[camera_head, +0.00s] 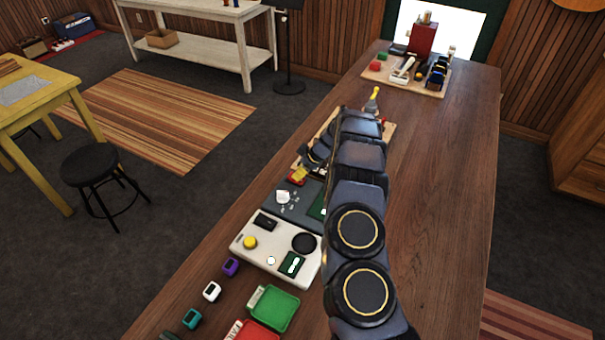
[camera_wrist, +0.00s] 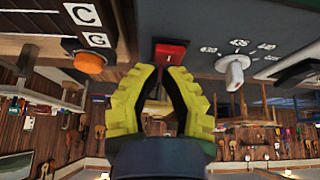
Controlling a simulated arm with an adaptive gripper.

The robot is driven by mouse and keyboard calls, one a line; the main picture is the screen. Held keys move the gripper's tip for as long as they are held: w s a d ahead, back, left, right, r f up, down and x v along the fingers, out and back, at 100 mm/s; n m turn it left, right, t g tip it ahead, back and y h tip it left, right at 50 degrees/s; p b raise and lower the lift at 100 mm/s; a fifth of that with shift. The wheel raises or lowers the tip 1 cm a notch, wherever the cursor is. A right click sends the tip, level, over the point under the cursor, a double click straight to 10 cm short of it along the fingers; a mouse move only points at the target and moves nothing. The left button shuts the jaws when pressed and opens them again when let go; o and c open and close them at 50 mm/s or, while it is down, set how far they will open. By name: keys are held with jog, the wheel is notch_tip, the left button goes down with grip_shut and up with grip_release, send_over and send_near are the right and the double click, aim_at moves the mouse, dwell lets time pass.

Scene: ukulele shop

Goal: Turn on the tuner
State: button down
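The tuner is a dark grey panel (camera_head: 287,204) on the long wooden counter in the head view, and its face (camera_wrist: 215,25) fills the top of the wrist view. It carries a red rocker switch (camera_wrist: 170,55) with a light mark, and a white knob (camera_wrist: 235,72) with a numbered scale. My gripper (camera_wrist: 162,72) has yellow ribbed fingers, with a narrow empty gap between the tips. The tips are right in front of the switch; I cannot tell whether they touch it. In the head view my gripper (camera_head: 300,175) is at the panel's far left corner.
Beside the tuner are a white pedal-like board (camera_head: 262,255), a green tray (camera_head: 274,308) and several small clip-on devices. In the wrist view, C and G labels (camera_wrist: 86,18) and an orange button (camera_wrist: 90,63) are left of the switch. The counter's right side is clear.

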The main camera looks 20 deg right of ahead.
jog(key=shift+w+a, duration=0.15)
jog(key=shift+a, duration=0.05)
jog(key=shift+r, duration=0.1)
jog(key=shift+r, duration=0.3)
jog(key=r, duration=0.4)
jog(key=shift+s+d+r, duration=0.2)
jog(key=shift+d, duration=0.1)
jog(key=s+d+r, duration=0.4)
jog(key=r, duration=0.2)
jog(key=shift+s+d, duration=0.25)
jog(key=shift+s, duration=0.05)
